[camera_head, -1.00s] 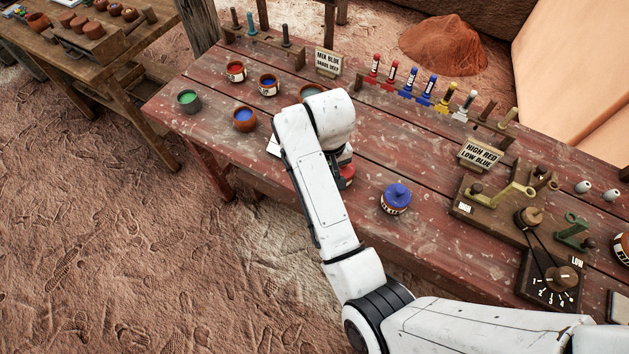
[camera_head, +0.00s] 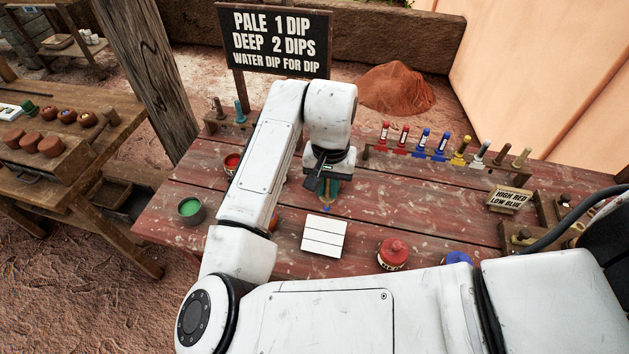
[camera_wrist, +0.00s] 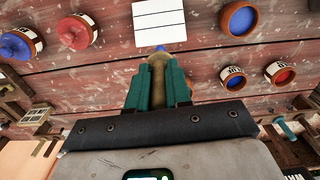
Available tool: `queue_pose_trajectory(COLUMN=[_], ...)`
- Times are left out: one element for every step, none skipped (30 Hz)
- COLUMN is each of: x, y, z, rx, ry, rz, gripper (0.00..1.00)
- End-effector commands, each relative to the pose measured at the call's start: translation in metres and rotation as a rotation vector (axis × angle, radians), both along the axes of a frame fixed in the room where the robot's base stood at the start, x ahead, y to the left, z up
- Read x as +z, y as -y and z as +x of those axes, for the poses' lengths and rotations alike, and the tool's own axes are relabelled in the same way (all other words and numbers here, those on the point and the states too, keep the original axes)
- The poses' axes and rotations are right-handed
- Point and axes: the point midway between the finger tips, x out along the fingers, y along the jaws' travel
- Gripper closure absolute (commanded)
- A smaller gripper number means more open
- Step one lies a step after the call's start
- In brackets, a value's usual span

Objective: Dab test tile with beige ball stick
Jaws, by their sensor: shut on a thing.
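The test tile (camera_head: 324,236) is a white slab with dark dividing lines, lying flat on the red plank table. It also shows at the top of the wrist view (camera_wrist: 158,14). My gripper (camera_head: 324,187) is above the table just behind the tile. In the wrist view its teal fingers (camera_wrist: 157,82) are shut on the beige stick (camera_wrist: 156,74). The stick's tip is blue and points toward the tile's near edge in that view. I cannot tell whether the tip touches anything. The tile's strips look white, with no paint mark visible.
A red-lidded jar (camera_head: 393,255) stands right of the tile, and a blue-lidded one (camera_head: 457,258) is partly hidden by my arm. A green pot (camera_head: 191,210) stands left. The wrist view shows an open blue bowl (camera_wrist: 240,18). A rack of colored sticks (camera_head: 442,152) runs behind.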

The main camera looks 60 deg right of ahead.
Motion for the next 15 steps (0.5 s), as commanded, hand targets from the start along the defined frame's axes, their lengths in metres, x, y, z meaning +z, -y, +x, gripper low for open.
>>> queue_pose_trajectory(x=[-0.003, -0.004, -0.006, -0.008, -0.010, -0.013, -0.016, -0.019, -0.023, -0.026, -0.030, -0.034, -0.037, -0.041, -0.045], y=[0.000, 0.000, 0.000, 0.000, 0.000, 0.000, 0.000, 0.000, 0.000, 0.000, 0.000, 0.000, 0.000, 0.000, 0.000], z=[-0.001, -0.001, -0.001, -0.001, -0.001, -0.001, -0.001, -0.001, -0.001, -0.001, -0.001, -0.001, -0.001, -0.001, 0.000], rx=[-0.003, -0.003, -0.003, -0.002, -0.002, -0.002, -0.002, -0.002, -0.002, -0.002, -0.002, -0.001, -0.001, -0.001, -0.001], ry=[0.000, -0.001, -0.001, -0.001, -0.001, -0.001, -0.001, -0.001, -0.001, 0.000, 0.000, 0.000, 0.000, 0.000, 0.000], rz=[0.000, 0.000, -0.001, -0.001, -0.001, -0.001, -0.001, -0.001, -0.001, -0.001, 0.000, 0.000, 0.000, 0.000, 0.000], gripper=[1.00, 1.00, 1.00, 1.00, 1.00, 1.00, 1.00, 1.00, 1.00, 1.00, 1.00, 1.00, 1.00, 1.00, 1.00])
